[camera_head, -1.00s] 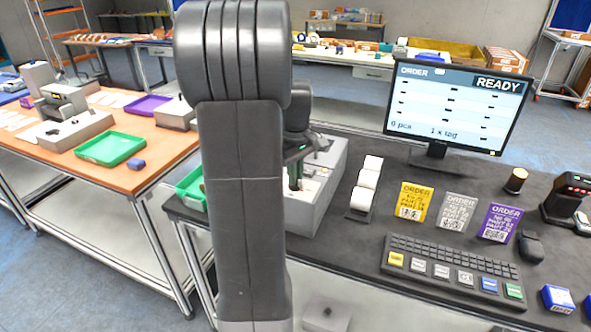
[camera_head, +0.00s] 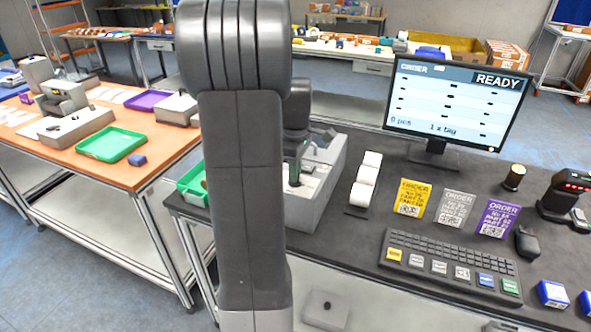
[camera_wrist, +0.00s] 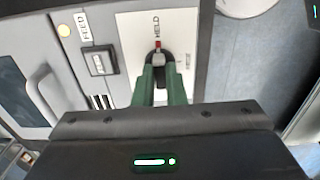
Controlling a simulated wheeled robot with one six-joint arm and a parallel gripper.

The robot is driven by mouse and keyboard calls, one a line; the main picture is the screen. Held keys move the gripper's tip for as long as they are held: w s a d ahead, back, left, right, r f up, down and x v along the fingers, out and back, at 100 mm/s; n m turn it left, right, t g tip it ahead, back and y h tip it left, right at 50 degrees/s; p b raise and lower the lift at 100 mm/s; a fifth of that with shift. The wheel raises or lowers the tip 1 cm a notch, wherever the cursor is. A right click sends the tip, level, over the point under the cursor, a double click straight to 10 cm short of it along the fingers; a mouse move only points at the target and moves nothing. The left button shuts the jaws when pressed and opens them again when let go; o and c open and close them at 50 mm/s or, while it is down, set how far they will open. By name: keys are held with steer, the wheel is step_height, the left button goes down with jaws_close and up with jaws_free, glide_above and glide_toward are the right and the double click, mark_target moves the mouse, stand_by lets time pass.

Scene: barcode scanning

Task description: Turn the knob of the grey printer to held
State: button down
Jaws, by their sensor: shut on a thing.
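The grey printer (camera_head: 325,185) stands on the dark desk, partly hidden behind my arm. Its top panel (camera_wrist: 185,30) fills the upper middle of the wrist view. The dark knob (camera_wrist: 171,58) sits on this panel, with a red mark (camera_wrist: 157,44) lined up with the word HELD. In the head view my gripper (camera_head: 297,168) is small and partly hidden at the printer.
White label rolls (camera_head: 364,181) stand just right of the printer. Beyond are order cards, a keyboard (camera_head: 449,264) and a monitor (camera_head: 458,103) reading READY. A green tray (camera_head: 192,185) is at the printer's left. Another table (camera_head: 150,165) stands to the left, with floor between.

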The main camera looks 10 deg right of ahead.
steer(key=c, duration=1.5)
jaws_free()
step_height(320, 180, up, 14)
steer(key=shift+f, duration=0.1)
steer(key=shift+f, duration=0.1)
step_height(320, 180, down, 14)
steer(key=shift+r, duration=0.15)
steer(key=shift+r, duration=0.1)
